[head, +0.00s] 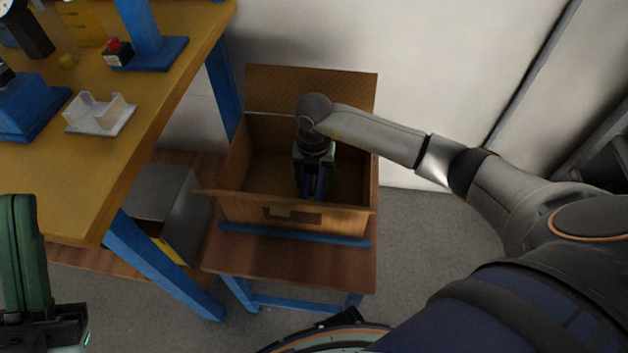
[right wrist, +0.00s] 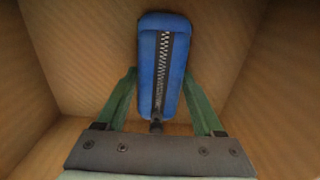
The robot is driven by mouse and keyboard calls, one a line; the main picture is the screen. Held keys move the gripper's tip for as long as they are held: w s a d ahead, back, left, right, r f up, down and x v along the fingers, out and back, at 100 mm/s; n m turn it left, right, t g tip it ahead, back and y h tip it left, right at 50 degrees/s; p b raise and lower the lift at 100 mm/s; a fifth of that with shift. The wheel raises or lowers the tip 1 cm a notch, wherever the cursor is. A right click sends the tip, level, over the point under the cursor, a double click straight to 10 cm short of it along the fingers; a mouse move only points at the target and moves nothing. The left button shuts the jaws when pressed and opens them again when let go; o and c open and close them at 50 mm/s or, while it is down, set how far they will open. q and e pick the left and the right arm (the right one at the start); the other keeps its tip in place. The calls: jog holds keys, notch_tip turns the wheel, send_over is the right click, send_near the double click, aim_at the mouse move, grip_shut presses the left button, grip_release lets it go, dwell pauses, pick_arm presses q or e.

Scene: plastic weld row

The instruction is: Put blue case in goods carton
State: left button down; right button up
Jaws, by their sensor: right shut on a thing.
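The blue case (right wrist: 160,70), with a dark zip down its middle, is held between the green fingers of my right gripper (right wrist: 160,85) in the right wrist view. The goods carton (head: 290,211) is an open brown cardboard box on a small wooden stand. In the head view my right gripper (head: 315,183) reaches down inside the carton, shut on the case, which is mostly hidden there. Whether the case touches the carton floor cannot be told. My left gripper (head: 25,255) is at the lower left edge, partly out of frame; its opening cannot be judged.
The stand (head: 290,262) has a blue strip in front of the carton. A yellow-brown workbench (head: 130,125) with blue legs stands at the left, bearing a white tray (head: 100,113) and a red button (head: 114,45). A grey box (head: 165,205) lies below it. A wall is behind.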

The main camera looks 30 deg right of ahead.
aim_at(314, 181)
jog(key=o, duration=1.4)
jog(key=shift+f, duration=0.1)
notch_tip(314, 181, up, 7)
jog(key=p, duration=0.2)
jog(key=shift+r+p, duration=0.2)
jog(key=shift+p, duration=0.1)
pick_arm(q)
jog(key=w+a+f+n+y+p, duration=0.1)
jog(key=w+f+n+y, duration=0.3)
jog(key=w+y, duration=0.1)
jog(key=shift+f+g+y, duration=0.3)
jog(key=shift+y, duration=0.3)
pick_arm(e)
notch_tip(314, 181, up, 5)
jog(key=shift+f, duration=0.1)
